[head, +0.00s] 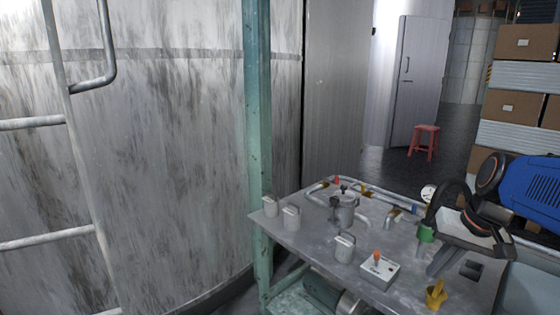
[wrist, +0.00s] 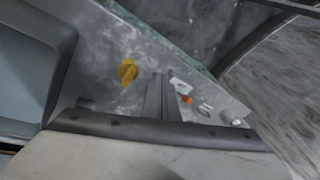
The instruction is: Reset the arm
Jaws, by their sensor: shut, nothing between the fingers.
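My gripper (head: 438,264) shows at the right of the head view, over the right part of a grey metal table (head: 318,255). It is shut with nothing between its fingers. In the wrist view its closed fingers (wrist: 158,92) point at the tabletop, between a yellow knob (wrist: 127,70) and a small white control box with an orange lever. The yellow knob (head: 435,295) is just below the gripper in the head view. The control box (head: 380,269) is to its left. I cannot tell how high the fingers are above the table.
A metal pot (head: 343,208), grey cup-like fittings (head: 291,217) and bent pipes (head: 322,187) are on the table. A green post (head: 257,100) rises at its left, beside a large streaked tank (head: 160,130). Boxes (head: 515,105) stand at right; a red stool (head: 424,140) stands on open floor behind.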

